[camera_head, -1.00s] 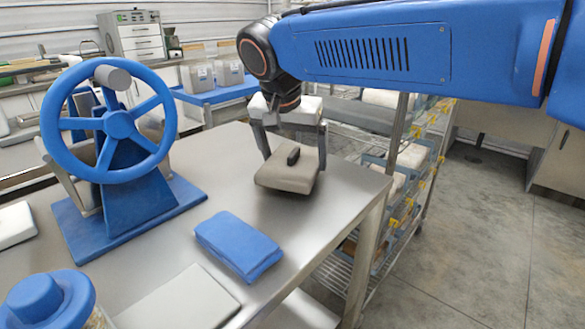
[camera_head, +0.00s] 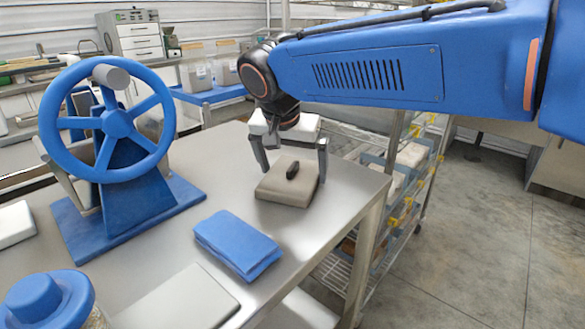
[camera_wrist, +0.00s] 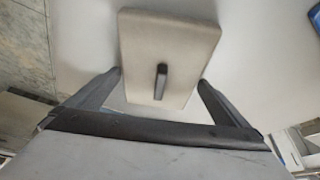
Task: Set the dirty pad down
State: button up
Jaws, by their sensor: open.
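The dirty pad (camera_head: 284,187) is a grey-brown block with a short dark handle on top. It lies flat on the steel table (camera_head: 215,180) near its right edge. In the wrist view the pad (camera_wrist: 190,48) lies ahead of the fingers, its handle pointing along the view. My gripper (camera_head: 297,178) is open just above and behind the pad, one finger toward each side. In the wrist view the two fingertips of my gripper (camera_wrist: 161,80) stand apart near the pad's near end. Nothing is held between them.
A folded blue cloth (camera_head: 237,243) lies in front of the pad. A blue handwheel (camera_head: 118,122) on a blue base stands at left, with a blue-lidded jar (camera_head: 45,300) at front left. A flat grey plate (camera_head: 180,303) lies at the front. A wire shelf rack (camera_head: 405,190) stands beyond the right edge.

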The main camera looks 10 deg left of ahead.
jog(key=v, duration=1.2)
jog(key=s+d+f+n, duration=0.1)
jog(key=d+f, duration=0.3)
jog(key=d, duration=0.9)
jog(key=s+d+f, duration=0.1)
jog(key=d+f, duration=0.4)
jog(key=d, duration=0.7)
jog(key=s+d+f, duration=1.3)
jog(key=d+f, duration=0.2)
jog(key=f, duration=0.1)
jog(key=shift+d+f+n+y, duration=0.2)
jog(key=shift+d+n+y, duration=0.1)
jog(key=shift+d, duration=0.05)
